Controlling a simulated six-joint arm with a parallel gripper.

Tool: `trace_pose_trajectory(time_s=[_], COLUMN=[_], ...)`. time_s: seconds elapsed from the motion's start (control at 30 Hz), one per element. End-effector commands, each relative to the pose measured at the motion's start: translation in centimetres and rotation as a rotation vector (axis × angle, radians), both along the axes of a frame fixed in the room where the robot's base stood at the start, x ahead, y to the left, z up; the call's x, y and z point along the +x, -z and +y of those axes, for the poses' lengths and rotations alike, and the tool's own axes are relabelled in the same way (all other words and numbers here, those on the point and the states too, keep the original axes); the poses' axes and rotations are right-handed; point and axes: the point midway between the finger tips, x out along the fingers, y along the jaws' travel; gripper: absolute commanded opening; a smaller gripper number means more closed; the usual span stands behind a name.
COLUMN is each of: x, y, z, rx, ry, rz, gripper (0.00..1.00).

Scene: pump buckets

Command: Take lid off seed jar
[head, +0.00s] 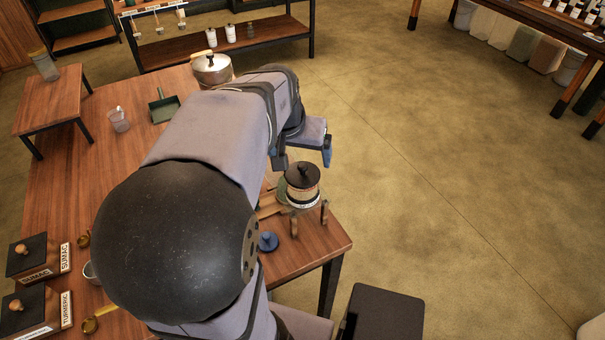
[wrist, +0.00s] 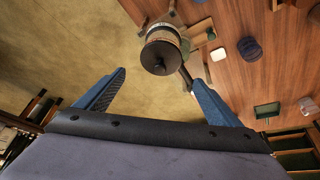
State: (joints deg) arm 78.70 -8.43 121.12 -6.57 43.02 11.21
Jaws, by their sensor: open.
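The seed jar (head: 303,198) appears to be the squat jar with a pale band near the right end of the wooden table. Its dark round lid (head: 302,178) sits on top, with a small black knob in the middle. In the wrist view the lid (wrist: 160,60) shows from above, with the banded jar side (wrist: 163,34) beyond it. My gripper (head: 303,156) is open and empty, above and just behind the lid in the head view. In the wrist view my gripper (wrist: 158,76) has its two blue fingers spread, with the lid between and beyond their tips.
Wooden pieces (head: 324,212) stand close around the jar. A small blue object (head: 268,242) lies left of it. A metal pot (head: 212,68), a green scoop (head: 163,106) and a clear cup (head: 120,121) are farther back. Open floor lies right of the table.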

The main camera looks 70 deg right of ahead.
Motion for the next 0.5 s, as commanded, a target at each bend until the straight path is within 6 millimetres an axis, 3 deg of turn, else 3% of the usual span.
trace_pose_trajectory(time_s=[0.27, 0.5], x=[-0.1, -0.1], y=[0.4, 1.9], z=[0.3, -0.4], rx=[0.013, 0.016], ry=[0.066, 0.064], rz=[-0.025, -0.023], gripper=[0.88, 0.88])
